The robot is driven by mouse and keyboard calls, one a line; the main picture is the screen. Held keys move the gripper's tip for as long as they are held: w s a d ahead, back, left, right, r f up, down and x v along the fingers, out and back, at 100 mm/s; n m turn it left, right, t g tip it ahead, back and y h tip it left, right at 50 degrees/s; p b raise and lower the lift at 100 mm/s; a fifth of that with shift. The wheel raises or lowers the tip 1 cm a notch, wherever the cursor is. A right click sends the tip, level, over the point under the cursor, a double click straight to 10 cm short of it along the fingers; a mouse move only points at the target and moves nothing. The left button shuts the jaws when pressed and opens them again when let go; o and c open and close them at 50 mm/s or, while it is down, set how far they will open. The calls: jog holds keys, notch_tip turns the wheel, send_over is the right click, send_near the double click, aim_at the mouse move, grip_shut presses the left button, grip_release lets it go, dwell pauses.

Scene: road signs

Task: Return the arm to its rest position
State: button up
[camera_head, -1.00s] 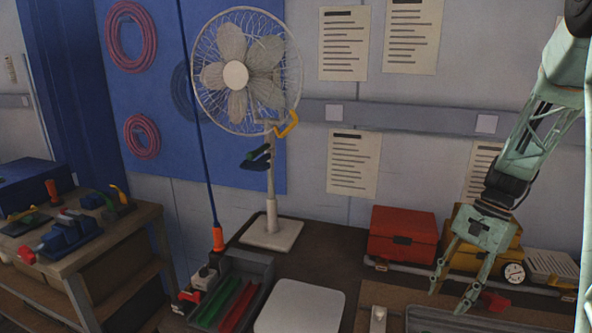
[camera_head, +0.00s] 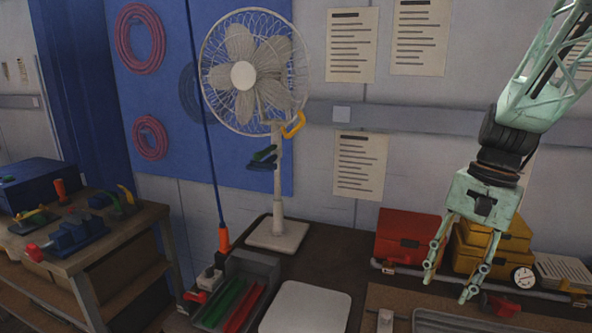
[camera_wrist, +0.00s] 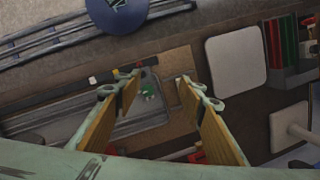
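My gripper (camera_head: 449,289) hangs at the right of the head view, pale green, fingers pointing down and spread apart. Nothing shows between the fingers. It is above the workbench, in front of the red toolbox (camera_head: 404,236) and the yellow boxes (camera_head: 492,243). In the wrist view my gripper (camera_wrist: 153,86) also shows two separated fingers with tan inner faces. My upper arm reaches out of the head view at the top right.
A white fan (camera_head: 254,76) stands on the bench. A white square plate (camera_head: 306,309) lies in front, beside a dark bin (camera_head: 243,273) with green and red pieces. A round gauge (camera_head: 523,277) stands at right. A side table (camera_head: 88,260) with tools is at left.

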jog(key=s+a+r+n+t+h+b, duration=0.1)
jog(key=s+a+r+n, duration=0.1)
jog(key=s+a+r, duration=0.3)
jog(key=s+a+r+n+t, duration=0.1)
jog(key=s+a+r+n, duration=0.2)
jog(key=s, duration=0.4)
jog(key=s+a+r+n+t+b, duration=0.1)
jog(key=s+a+n, duration=0.1)
jog(key=s, duration=0.5)
jog(key=s+a+n+t+h, duration=0.1)
jog(key=s+a, duration=0.1)
jog(key=s, duration=0.5)
jog(key=shift+r+n+t+b, duration=0.3)
jog(key=shift+r+n+b, duration=0.05)
jog(key=shift+n, duration=0.05)
jog(key=shift+w, duration=0.1)
dwell(0.9)
